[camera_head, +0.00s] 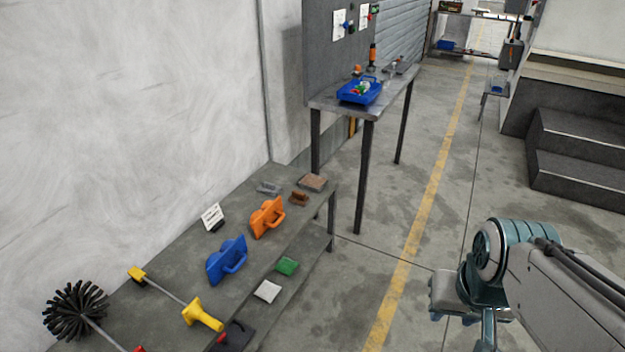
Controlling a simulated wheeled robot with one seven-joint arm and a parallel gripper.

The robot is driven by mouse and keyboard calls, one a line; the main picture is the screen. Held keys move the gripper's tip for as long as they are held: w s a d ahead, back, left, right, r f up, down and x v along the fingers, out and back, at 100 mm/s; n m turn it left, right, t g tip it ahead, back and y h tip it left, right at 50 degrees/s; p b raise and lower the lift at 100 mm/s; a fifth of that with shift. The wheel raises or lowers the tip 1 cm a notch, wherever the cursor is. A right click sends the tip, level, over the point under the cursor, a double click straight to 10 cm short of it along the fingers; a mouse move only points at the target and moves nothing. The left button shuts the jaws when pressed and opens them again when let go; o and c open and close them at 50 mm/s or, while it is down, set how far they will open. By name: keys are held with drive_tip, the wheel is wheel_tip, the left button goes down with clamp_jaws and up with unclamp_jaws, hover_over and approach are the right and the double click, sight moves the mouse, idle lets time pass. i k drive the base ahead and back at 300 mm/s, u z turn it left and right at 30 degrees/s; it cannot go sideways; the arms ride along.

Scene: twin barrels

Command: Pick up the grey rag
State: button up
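A pale grey folded cloth (267,291), which looks like the grey rag, lies flat on the lower shelf of the grey bench at lower centre. A green folded cloth (287,266) lies just behind it, a little to the right. My gripper (455,316) hangs over the floor at lower right, well to the right of the bench and apart from both cloths. Its fingers are small and partly hidden by my arm, so I cannot tell whether they are open.
A taller table (335,105) with a blue tray (352,97) stands behind. Floor between bench and arm is clear.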

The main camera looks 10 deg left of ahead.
sight(267, 188)
drive_tip(key=z, duration=0.25)
drive_tip(key=i, duration=2.5)
drive_tip(key=u, duration=1.15)
drive_tip(key=i, duration=0.75)
drive_tip(key=u, duration=1.3)
drive_tip(key=i, duration=0.35)
drive_tip(key=u, duration=0.25)
